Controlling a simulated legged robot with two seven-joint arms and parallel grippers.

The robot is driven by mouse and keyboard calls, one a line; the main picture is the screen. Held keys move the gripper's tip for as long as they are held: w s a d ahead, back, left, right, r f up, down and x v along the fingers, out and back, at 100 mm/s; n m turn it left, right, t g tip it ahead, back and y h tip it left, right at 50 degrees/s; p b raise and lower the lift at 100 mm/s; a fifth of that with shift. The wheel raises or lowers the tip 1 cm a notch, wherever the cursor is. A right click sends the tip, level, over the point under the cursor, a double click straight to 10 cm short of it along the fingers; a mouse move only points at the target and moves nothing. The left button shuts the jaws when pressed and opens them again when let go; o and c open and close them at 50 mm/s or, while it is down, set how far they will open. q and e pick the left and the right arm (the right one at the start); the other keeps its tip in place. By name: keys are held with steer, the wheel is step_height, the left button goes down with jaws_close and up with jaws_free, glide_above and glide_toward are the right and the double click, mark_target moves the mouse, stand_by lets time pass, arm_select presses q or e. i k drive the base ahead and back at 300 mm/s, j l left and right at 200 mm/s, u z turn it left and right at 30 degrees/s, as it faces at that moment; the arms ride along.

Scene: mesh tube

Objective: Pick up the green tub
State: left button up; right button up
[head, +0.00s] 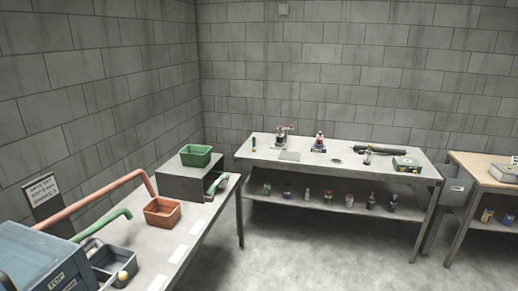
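The green tub (196,155) is a small open rectangular bin. It sits upright on top of a dark grey box (183,185) at the far end of the left table (168,238). The tub looks empty, though its floor is only partly visible. Neither of my grippers shows in the head view.
An orange-red tub (162,212) stands in front of the grey box. Red (110,197) and green (103,225) pipes, a black tray (112,262) and a blue-grey case (38,262) crowd the near left. A workbench (350,165) stands at the back wall. Floor between is clear.

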mark_target(199, 156)
steer(key=i+l+u, duration=0.1)
steer(key=i+u, duration=0.15)
steer(key=i, duration=0.3)
steer(key=i+l+u, duration=0.25)
steer(key=i, duration=0.25)
steer(key=i+l+u, duration=0.2)
steer(key=i, duration=0.3)
steer(key=i+l+u, duration=0.25)
steer(key=i, duration=0.25)
steer(key=l, duration=0.1)
